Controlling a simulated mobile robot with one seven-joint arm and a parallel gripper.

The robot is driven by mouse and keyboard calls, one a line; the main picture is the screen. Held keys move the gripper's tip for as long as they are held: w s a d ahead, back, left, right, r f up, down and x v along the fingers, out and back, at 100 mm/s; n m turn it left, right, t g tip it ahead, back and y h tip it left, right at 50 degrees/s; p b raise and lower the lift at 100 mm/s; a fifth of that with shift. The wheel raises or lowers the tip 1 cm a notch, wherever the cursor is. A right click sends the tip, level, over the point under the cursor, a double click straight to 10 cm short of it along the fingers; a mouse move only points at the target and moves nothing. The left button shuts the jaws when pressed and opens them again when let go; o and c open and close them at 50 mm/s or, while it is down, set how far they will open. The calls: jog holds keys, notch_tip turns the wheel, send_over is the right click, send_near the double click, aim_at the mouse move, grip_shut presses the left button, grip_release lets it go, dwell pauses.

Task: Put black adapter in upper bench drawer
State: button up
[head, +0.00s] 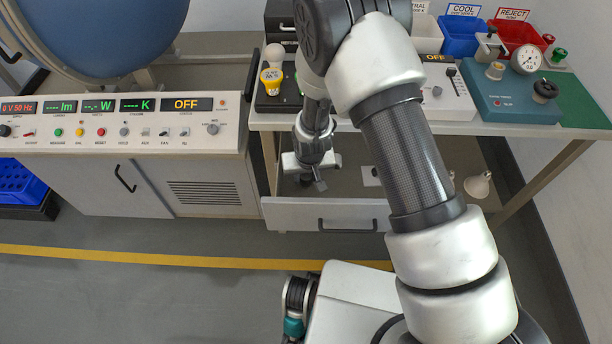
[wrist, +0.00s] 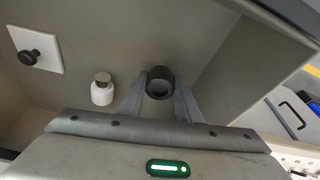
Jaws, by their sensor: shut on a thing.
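My gripper (wrist: 160,90) is shut on the black adapter (wrist: 158,88), a short dark round piece with a hollow end, in the wrist view. In the head view my gripper (head: 318,182) hangs below the bench top, over the open bench drawer (head: 325,214). The drawer's grey floor and walls surround the gripper in the wrist view. The adapter is hard to make out in the head view. Whether it touches the drawer floor cannot be told.
A white square plate with a black knob (wrist: 32,57) and a small white cylindrical piece (wrist: 102,92) lie left of the gripper. A white reflector bulb (head: 478,186) lies further right. The bench top holds a yellow-marked bulb holder (head: 271,82) and a teal gauge box (head: 515,97).

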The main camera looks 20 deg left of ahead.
jog(key=shift+f, duration=0.25)
jog(key=o, duration=1)
jog(key=shift+r, duration=0.1)
jog(key=shift+r, duration=0.35)
jog(key=p+v, duration=0.2)
jog(key=v, duration=0.9)
jog(key=shift+r, duration=0.4)
